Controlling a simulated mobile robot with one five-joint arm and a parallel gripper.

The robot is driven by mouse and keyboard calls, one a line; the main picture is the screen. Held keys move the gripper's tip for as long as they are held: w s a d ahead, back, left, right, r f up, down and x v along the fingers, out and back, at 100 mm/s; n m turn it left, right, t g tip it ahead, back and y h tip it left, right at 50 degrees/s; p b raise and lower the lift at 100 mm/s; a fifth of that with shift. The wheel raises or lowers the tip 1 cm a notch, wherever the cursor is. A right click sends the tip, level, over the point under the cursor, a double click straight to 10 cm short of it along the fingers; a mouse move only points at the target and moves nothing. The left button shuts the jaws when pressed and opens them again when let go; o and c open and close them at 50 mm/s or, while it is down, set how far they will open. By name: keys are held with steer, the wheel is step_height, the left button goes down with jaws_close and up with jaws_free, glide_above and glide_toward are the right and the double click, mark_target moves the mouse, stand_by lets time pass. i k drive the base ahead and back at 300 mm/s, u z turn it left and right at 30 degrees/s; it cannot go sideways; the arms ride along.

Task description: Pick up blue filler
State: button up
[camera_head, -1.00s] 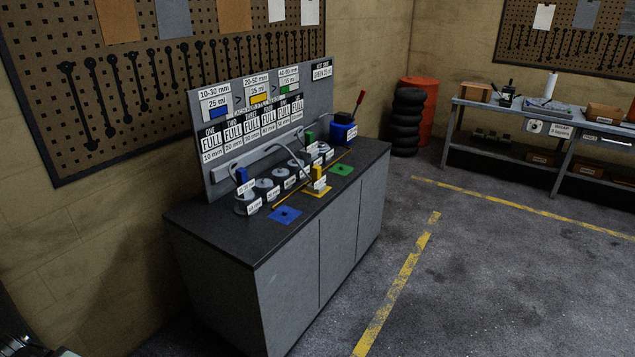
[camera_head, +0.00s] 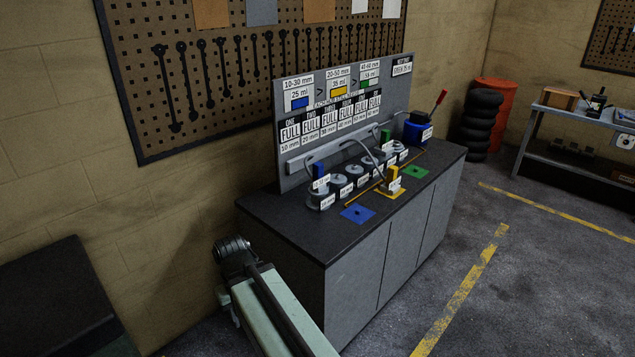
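The blue filler (camera_head: 318,171) stands upright at the left end of the row on the dark-topped cabinet (camera_head: 290,219), close to the grey back panel. It is small, with a white label low on its front that is too small to read. A grey hose curves beside it. A flat blue mat (camera_head: 357,214) lies in front and to the right of it. My pale green arm (camera_head: 262,305) rises from the bottom edge to a dark joint left of the cabinet, well apart from the filler. No gripper fingers can be made out.
Several grey round cups (camera_head: 340,182) sit in a row beside the filler. A yellow filler (camera_head: 393,179) and a green filler (camera_head: 385,138) stand farther right. A blue unit with a red lever (camera_head: 417,129) is at the far end. Floor right of the cabinet is clear.

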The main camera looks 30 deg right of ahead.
mark_target(319, 185)
steer(key=z, duration=0.1)
steer(key=i, duration=0.95)
